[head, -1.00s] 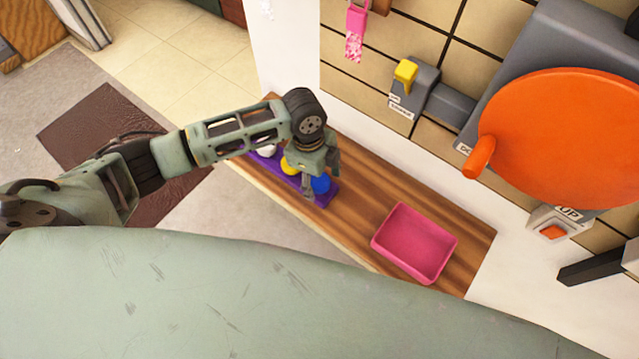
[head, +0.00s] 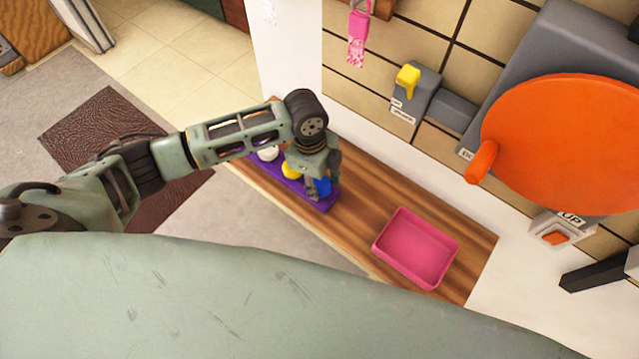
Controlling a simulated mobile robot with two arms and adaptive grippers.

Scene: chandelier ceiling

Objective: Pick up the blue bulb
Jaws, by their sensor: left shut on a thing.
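The blue bulb (head: 324,186) is at the right end of a purple holder (head: 328,205) on the wooden shelf. My left gripper (head: 318,188) points down at the blue bulb and is shut on it; its fingers and wrist hide part of the bulb. I cannot tell whether the bulb is still seated in the holder. A yellow bulb (head: 290,170) and a white bulb (head: 268,154) sit in the same holder to the left, partly covered by my arm. My right gripper is not in view.
A pink tray (head: 418,247), empty, stands on the wooden shelf (head: 365,215) to the right, with bare wood between it and the holder. A large orange disc (head: 565,140) and a grey box with a yellow lever (head: 408,78) are on the tiled wall behind.

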